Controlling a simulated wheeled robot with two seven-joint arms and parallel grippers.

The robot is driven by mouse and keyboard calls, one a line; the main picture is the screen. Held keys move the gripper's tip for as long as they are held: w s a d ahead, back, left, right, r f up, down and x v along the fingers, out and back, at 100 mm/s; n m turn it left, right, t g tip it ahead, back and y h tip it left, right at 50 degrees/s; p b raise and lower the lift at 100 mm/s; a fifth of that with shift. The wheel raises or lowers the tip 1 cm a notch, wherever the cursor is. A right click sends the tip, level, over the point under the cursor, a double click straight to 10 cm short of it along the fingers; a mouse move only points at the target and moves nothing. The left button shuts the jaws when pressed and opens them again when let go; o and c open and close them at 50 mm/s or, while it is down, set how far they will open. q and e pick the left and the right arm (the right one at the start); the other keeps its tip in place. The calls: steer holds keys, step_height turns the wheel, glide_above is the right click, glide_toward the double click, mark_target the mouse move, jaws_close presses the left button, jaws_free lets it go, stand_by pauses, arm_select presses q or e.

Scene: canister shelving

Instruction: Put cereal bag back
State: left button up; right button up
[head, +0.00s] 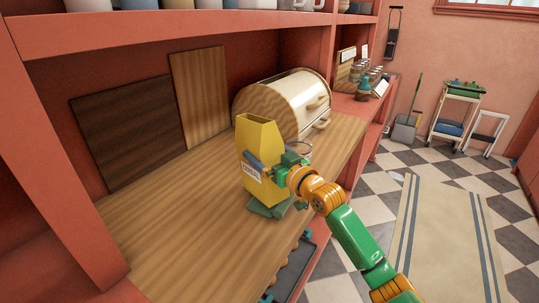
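The yellow cereal bag (260,135) stands upright on the wooden counter, with a white "CEREAL" label on its front. My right gripper (267,163) is at the bag's right side, with a blue finger lying across its front face. It looks shut on the bag; the far finger is hidden behind it. My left gripper is not in view.
A bread box (285,100) stands behind the bag. Two wooden boards (200,97) lean against the back wall. An upper shelf (170,28) holds cups and canisters. Jars (362,72) stand farther right. The counter's left part (170,215) is clear.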

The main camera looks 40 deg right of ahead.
steer(key=shift+s+r, duration=0.1)
steer(key=shift+r, duration=0.3)
steer(key=s+b, duration=0.2)
steer(key=s, duration=1)
steer(key=shift+b, duration=0.35)
